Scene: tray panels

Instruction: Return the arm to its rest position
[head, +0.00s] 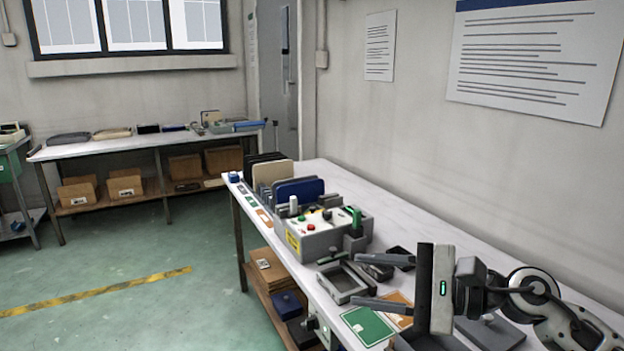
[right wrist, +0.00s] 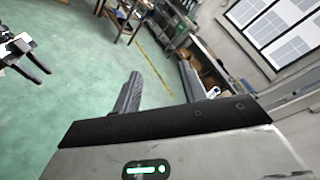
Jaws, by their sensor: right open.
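My right gripper (head: 355,280) reaches in from the right in the head view, above the near part of the white table (head: 400,215). Its two grey fingers are apart with nothing held between them. They also stand apart in the right wrist view (right wrist: 160,70), with the floor and furniture far beyond. My left arm does not show in the head view. A black and white gripper, my left one (right wrist: 40,58), shows at the left edge of the right wrist view, its two fingers apart and empty.
A grey control box (head: 310,242) with buttons stands on the table, with upright panels (head: 272,173) in a rack behind it. A grey open frame (head: 345,283) and a green card (head: 366,326) lie near my right gripper. Green floor (head: 150,265) is free at left.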

